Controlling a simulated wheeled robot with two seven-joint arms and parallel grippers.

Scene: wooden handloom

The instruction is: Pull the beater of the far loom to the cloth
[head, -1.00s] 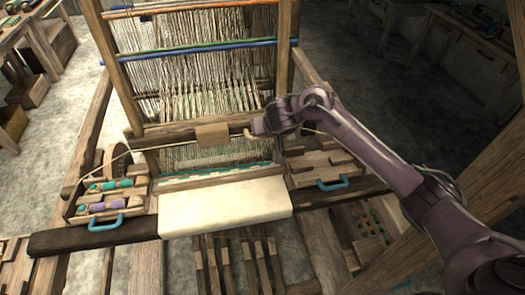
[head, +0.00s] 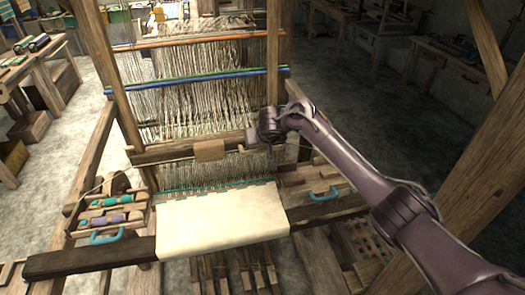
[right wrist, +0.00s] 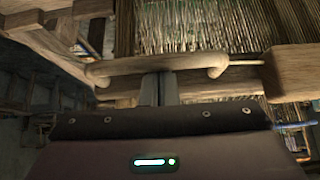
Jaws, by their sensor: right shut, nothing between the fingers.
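The far loom's beater (head: 170,153) is a dark wooden bar with a paler block (head: 209,151) at its middle, lying across the pale warp threads. A warp gap separates it from the cream cloth (head: 221,214). My right gripper (head: 270,150) is at the beater's right end in the head view. In the right wrist view its fingers (right wrist: 158,88) are shut and empty, close to a curved wooden handle (right wrist: 150,65); I cannot tell whether they touch it. The pale block (right wrist: 292,73) shows to the right there. My left gripper is out of view.
Trays with shuttles (head: 110,216) and a blue handle (head: 106,236) flank the cloth on the left; another blue handle (head: 325,195) is on the right. Loom posts (head: 273,50) rise behind my arm. A thick slanting beam (head: 462,190) stands at the right.

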